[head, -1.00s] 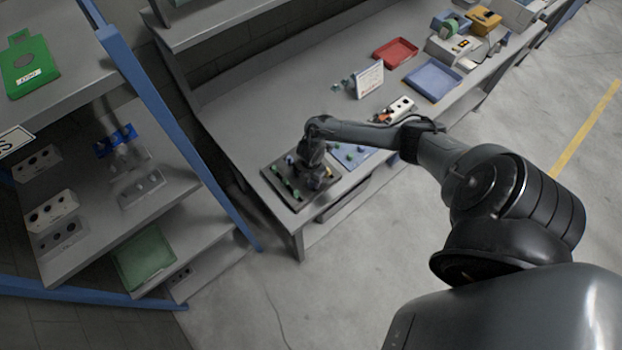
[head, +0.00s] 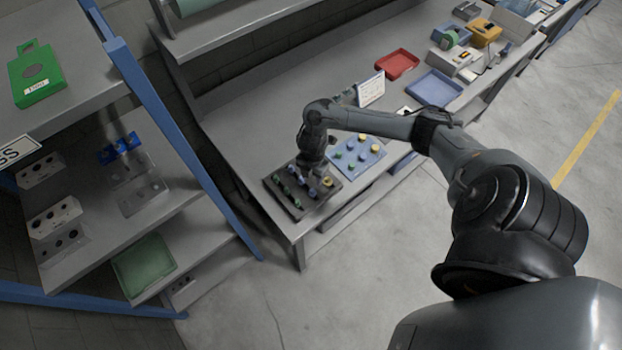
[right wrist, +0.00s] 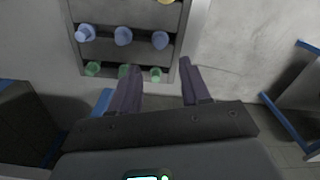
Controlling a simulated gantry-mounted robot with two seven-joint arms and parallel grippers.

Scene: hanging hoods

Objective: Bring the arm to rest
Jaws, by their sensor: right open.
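My right arm reaches across from the right in the head view. My right gripper (head: 314,178) points down over the dark tray (head: 295,212) at the near end of the workbench (head: 240,135). In the right wrist view the gripper's two fingers (right wrist: 160,66) are apart with nothing between them. The tray (right wrist: 190,45) lies beyond the fingertips there, with rows of blue and green pegs and part of a yellow one. I cannot tell the gap between fingertips and tray. My left gripper is in neither view.
A blue board (head: 376,163) with colored pegs lies beside the dark tray. A white sign (head: 371,90), a red bin (head: 397,64) and a blue bin (head: 434,88) stand farther along the bench. A blue-framed shelf (head: 180,140) rises at left. Open floor (head: 350,265) lies in front.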

